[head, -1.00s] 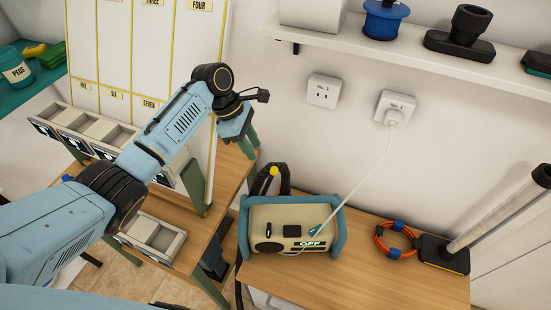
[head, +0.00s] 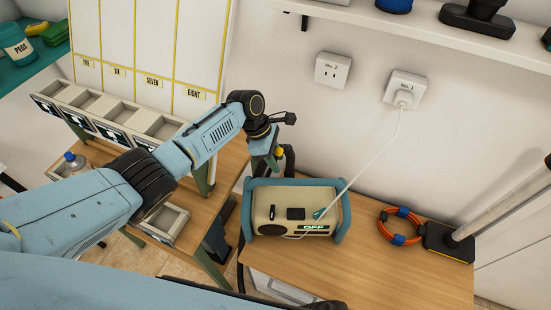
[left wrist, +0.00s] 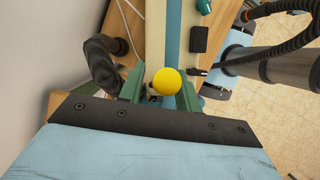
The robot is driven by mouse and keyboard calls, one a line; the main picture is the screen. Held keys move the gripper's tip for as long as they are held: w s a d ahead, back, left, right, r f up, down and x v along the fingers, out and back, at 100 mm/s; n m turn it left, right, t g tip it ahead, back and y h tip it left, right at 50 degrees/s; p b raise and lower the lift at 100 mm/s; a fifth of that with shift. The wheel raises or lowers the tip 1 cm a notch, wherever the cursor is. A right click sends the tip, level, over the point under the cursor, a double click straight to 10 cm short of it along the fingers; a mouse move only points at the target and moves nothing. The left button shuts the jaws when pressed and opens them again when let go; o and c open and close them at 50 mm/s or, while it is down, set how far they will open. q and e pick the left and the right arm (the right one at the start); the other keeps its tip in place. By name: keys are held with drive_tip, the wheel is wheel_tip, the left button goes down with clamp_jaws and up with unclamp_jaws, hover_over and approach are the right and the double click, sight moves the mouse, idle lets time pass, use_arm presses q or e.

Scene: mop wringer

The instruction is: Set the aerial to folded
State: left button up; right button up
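The radio (head: 277,211) is a cream box with blue side bumpers and a green "OFF" display. It stands on the wooden bench. The yellow ball (head: 279,152), which looks like the aerial's tip, is above the radio's back left; the rod is mostly hidden. In the left wrist view the yellow ball (left wrist: 167,81) shows between the green fingers. My left gripper (head: 268,164) points down behind the radio's left end. Its fingers (left wrist: 161,87) are apart, one on each side of the ball; firm contact is not visible. My right gripper is not in view.
A black curved hose or handle (left wrist: 101,60) stands close beside the left fingers. A white cord runs from the radio to the No. 1 socket (head: 405,90). An orange cable coil (head: 399,226) lies right of the radio. The bench front right is clear.

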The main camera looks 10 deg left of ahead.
use_arm(q)
drive_tip(key=shift+c, duration=0.4)
clamp_jaws()
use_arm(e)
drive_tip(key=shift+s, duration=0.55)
use_arm(q)
drive_tip(key=shift+d, duration=0.1)
